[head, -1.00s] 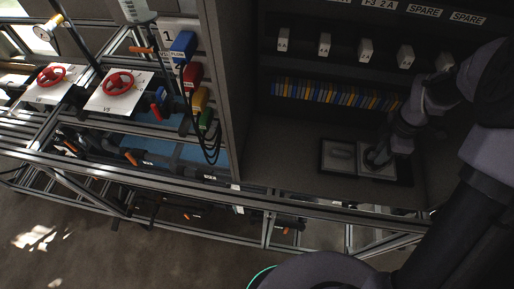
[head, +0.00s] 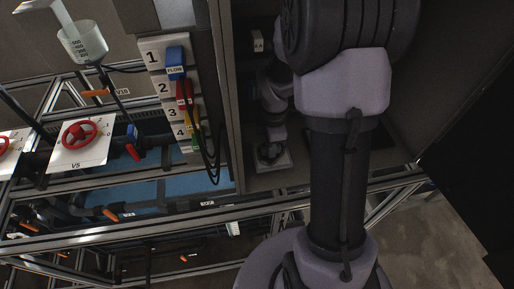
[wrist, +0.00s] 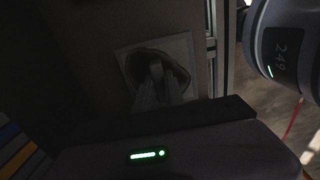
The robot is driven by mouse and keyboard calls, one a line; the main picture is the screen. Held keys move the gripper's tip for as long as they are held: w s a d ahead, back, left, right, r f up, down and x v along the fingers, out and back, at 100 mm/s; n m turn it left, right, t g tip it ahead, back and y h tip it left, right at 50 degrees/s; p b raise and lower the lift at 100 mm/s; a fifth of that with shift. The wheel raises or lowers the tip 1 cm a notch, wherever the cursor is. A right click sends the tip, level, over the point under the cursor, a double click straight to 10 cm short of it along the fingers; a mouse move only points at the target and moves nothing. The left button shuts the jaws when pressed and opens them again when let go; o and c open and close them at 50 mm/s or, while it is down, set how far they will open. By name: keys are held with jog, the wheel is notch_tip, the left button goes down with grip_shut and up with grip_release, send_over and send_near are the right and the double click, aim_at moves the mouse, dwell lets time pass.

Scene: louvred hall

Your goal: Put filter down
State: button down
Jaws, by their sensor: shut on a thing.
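The filter (head: 284,161) is a pale square plate with a dark rounded middle. It is in the head view at the lower left of the dark cabinet, near the side wall. My gripper (head: 270,152) reaches down onto its middle and is shut on it. In the wrist view the filter (wrist: 187,44) shows beyond the fingers of my gripper (wrist: 157,72), which grip its centre. I cannot tell whether the filter touches the cabinet floor or hangs just above it. My arm hides most of the cabinet.
A numbered panel (head: 152,57) with coloured plugs and hanging black cables stands left of the cabinet wall (head: 227,100). A metal rail (head: 130,228) runs along the front. A red valve wheel (head: 79,134) is farther left.

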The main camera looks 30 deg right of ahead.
aim_at(261, 144)
jog(key=w, duration=0.4)
jog(key=shift+w+a+f, duration=0.15)
jog(key=shift+a+f, duration=0.05)
jog(key=shift+a, duration=0.2)
notch_tip(261, 144, down, 4)
jog(key=shift+w+r+b, duration=0.1)
jog(key=shift+r+b, duration=0.05)
jog(key=shift+b, duration=0.75)
jog(key=shift+r, duration=0.1)
jog(key=c, duration=1.4)
grip_release()
jog(key=shift+f, duration=0.2)
jog(key=shift+c, duration=0.2)
notch_tip(261, 144, up, 12)
jog(key=p, duration=0.4)
jog(key=shift+r, duration=0.2)
